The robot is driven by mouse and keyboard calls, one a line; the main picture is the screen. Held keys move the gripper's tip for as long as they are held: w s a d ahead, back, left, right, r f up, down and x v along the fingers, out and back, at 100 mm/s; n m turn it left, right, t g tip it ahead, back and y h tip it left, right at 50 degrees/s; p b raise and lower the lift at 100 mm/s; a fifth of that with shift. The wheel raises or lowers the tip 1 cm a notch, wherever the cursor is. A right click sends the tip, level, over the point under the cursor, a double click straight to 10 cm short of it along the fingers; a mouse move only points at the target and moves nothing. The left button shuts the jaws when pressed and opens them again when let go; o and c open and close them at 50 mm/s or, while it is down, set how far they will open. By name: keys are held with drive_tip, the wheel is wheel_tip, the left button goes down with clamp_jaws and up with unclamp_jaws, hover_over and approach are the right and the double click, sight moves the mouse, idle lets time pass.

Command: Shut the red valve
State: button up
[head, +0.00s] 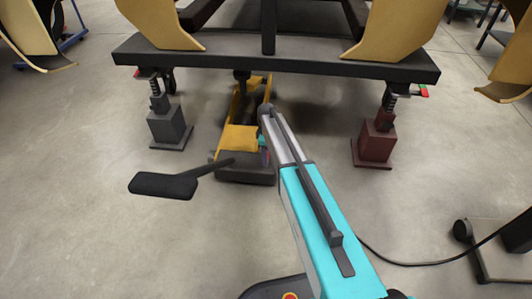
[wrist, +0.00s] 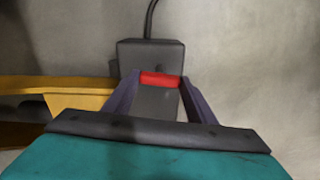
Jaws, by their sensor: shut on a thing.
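The red valve (wrist: 160,80) is a short red bar in the wrist view, across the dark end block (wrist: 150,52) of the yellow jack (wrist: 75,98). My gripper (wrist: 159,82) has its two purple fingers on either side of the bar and is shut on it. In the head view, the yellow jack (head: 240,138) stands on the floor beneath a dark beam. My arm reaches down to its near right end, where my gripper (head: 265,153) is mostly hidden by the arm. The valve cannot be made out in the head view.
A black pedal (head: 163,185) on a lever sticks out left of the jack. A grey stand (head: 168,126) and a dark red stand (head: 376,143) are under the long dark beam (head: 285,60). A wheeled stand (head: 490,250) and cable lie at right. The near left floor is clear.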

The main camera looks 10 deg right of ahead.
drive_tip(key=m+p, duration=0.4)
drive_tip(key=p, duration=0.1)
drive_tip(key=shift+w+r, duration=0.2)
drive_tip(key=shift+r, duration=0.1)
drive_tip(key=m+p, duration=0.3)
drive_tip(key=m, duration=0.1)
drive_tip(key=shift+p, duration=0.4)
drive_tip(key=m+p, duration=0.3)
drive_tip(key=m, duration=0.1)
drive_tip(key=shift+m, duration=0.3)
drive_tip(key=m+p, duration=0.1)
drive_tip(key=m, duration=0.1)
drive_tip(key=m+p, duration=0.1)
drive_tip(key=m, duration=0.1)
drive_tip(key=shift+f+m, duration=0.2)
drive_tip(key=shift+m, duration=0.1)
drive_tip(key=o, duration=1.1)
drive_tip(key=shift+s, duration=0.1)
